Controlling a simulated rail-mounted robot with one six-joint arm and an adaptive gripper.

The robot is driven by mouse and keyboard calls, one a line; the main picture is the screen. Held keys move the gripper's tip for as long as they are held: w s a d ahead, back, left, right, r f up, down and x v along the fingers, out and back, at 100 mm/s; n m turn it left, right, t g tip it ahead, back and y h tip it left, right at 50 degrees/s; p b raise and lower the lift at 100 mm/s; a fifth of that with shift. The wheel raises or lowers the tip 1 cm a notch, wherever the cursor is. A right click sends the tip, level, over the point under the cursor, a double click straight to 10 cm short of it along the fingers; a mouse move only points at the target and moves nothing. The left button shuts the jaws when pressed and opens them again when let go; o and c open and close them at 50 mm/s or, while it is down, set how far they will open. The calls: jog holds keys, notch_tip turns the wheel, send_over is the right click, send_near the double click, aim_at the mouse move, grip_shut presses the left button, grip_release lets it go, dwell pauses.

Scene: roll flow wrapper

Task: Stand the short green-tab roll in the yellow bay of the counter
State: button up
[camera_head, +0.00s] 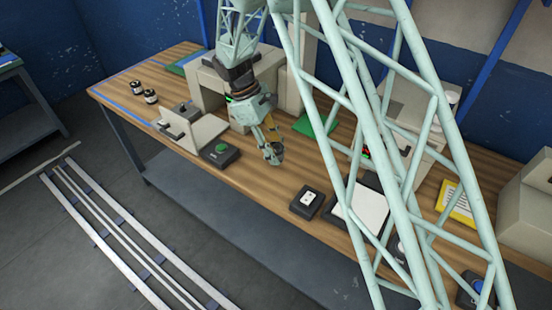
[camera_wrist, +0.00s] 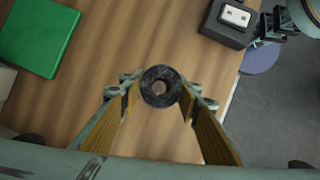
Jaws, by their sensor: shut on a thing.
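My gripper (camera_head: 270,150) is above the wooden counter (camera_head: 245,175), pointing down. In the wrist view its two yellow-padded fingers (camera_wrist: 160,95) are shut on a dark roll (camera_wrist: 160,74), seen end-on as a black ring with a hole in it. In the head view the roll (camera_head: 277,155) is a small dark shape at the fingertips. No green tab shows on it, so I cannot tell its tab colour. A yellow-edged panel with a pale printed middle (camera_head: 457,203) is on the counter at the right; I cannot tell if this is the yellow bay.
A green plate (camera_head: 315,123) lies behind my gripper; it also shows in the wrist view (camera_wrist: 38,38). A dark box with a white top (camera_head: 307,200) and a green-button box (camera_head: 221,151) are near the front edge. Two dark rolls (camera_head: 150,96) stand far left.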

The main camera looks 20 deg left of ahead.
jog(key=shift+w, duration=0.2)
jog(key=shift+f, duration=1.75)
jog(key=shift+f+b, duration=0.15)
jog(key=shift+b, duration=0.15)
jog(key=o, duration=1)
jog(key=shift+p+v, duration=0.7)
jog(key=shift+v, duration=5.45)
jog(key=shift+o, duration=0.5)
